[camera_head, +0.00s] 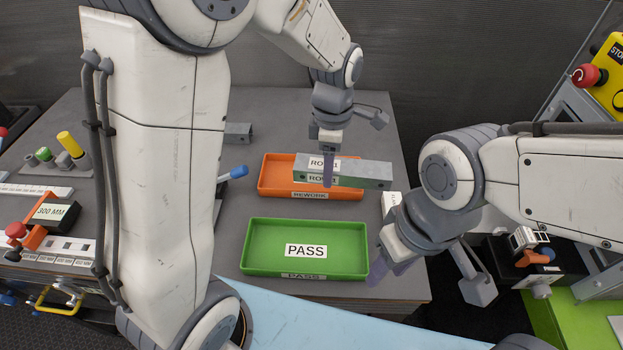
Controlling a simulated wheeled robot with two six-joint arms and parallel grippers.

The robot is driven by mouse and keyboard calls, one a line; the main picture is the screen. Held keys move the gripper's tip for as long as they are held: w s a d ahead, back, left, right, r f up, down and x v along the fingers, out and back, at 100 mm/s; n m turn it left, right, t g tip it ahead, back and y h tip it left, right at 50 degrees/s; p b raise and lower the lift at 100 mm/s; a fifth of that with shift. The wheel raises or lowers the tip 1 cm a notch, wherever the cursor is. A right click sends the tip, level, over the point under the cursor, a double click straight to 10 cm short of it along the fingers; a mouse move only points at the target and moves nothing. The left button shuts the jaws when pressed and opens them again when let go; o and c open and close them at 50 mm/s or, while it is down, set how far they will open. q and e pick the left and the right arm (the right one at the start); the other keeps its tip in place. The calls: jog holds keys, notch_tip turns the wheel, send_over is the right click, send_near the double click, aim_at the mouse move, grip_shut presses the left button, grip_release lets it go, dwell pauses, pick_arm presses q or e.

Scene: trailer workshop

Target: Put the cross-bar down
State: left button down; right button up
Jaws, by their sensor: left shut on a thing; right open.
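The grey metal cross-bar (365,172), with white row labels on its top and front, is level across the upper right part of the orange REWORK tray (275,184). Its right end reaches past the tray's right edge. My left gripper (327,170) points down and is shut on the bar near its middle, partly covering the label. I cannot tell whether the bar touches the tray or hangs just above it. My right gripper (384,262) is open and empty beside the right edge of the green PASS tray (262,248).
The PASS tray is empty except for its label. A white labelled block (391,202) lies right of the REWORK tray. A grey block (238,132) and a blue-handled tool (236,172) lie on the left. A 300 MM gauge (55,214) is far left. Bare table (290,110) shows behind.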

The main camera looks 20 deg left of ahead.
pick_arm(q)
jog(key=shift+s+d+r+n, duration=0.1)
jog(key=shift+s+d+n, duration=0.05)
jog(key=shift+n, duration=0.15)
jog(key=w+a+f+p, duration=0.1)
jog(key=w+a+f, duration=0.1)
jog(key=a, duration=0.1)
jog(key=w+a+f+p, duration=0.1)
jog(key=w+a+f, duration=0.1)
jog(key=a, duration=0.1)
jog(key=w+a+f+p, duration=0.1)
jog(key=w+a+f, duration=0.2)
jog(key=shift+p, duration=0.35)
notch_tip(320, 180, down, 3)
jog(key=shift+f+p, duration=0.15)
jog(key=shift+p, duration=0.55)
jog(key=shift+f, duration=0.35)
